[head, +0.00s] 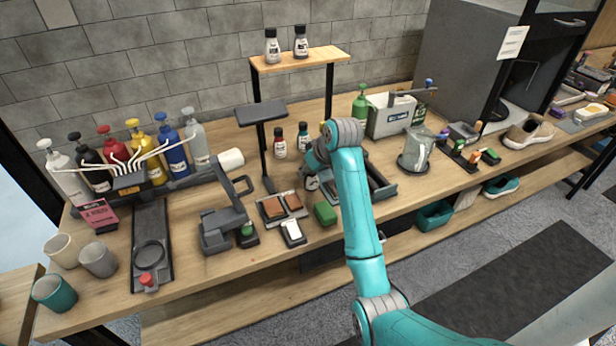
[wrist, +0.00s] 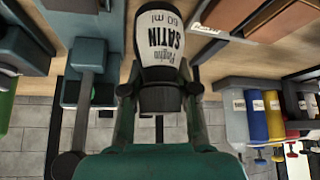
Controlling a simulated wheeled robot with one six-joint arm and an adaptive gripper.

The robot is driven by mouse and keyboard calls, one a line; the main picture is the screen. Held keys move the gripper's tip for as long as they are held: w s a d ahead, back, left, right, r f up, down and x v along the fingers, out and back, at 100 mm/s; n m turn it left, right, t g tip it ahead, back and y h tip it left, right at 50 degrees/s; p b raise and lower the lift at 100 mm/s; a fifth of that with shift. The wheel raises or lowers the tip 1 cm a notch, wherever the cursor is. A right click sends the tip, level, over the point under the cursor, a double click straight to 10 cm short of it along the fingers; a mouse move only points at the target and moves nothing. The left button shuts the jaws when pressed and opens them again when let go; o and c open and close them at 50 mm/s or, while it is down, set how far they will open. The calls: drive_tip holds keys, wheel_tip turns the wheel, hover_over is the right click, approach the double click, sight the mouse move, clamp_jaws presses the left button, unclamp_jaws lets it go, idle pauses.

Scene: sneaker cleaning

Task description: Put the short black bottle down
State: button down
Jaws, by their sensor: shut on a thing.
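In the head view, the bottle (head: 311,183) shows only partly below my gripper (head: 312,168), over the middle of the workbench (head: 330,262). It looks roughly upright. I cannot tell whether its base touches the bench, as its lower end reaches the edge of the wrist view.
Small bottles with red (head: 279,141) and blue (head: 303,138) labels stand just behind. Two similar black-and-white bottles stand on the raised shelf (head: 300,60). A dark tray (head: 378,188) is close on the right, and a green block (head: 325,213) is in front. A black stand (head: 262,112) rises at left.

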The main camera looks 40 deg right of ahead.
drive_tip(key=shift+f, duration=1.25)
drive_tip(key=shift+f, duration=0.1)
drive_tip(key=c, duration=0.9)
unclamp_jaws()
drive_tip(key=v, duration=1.2)
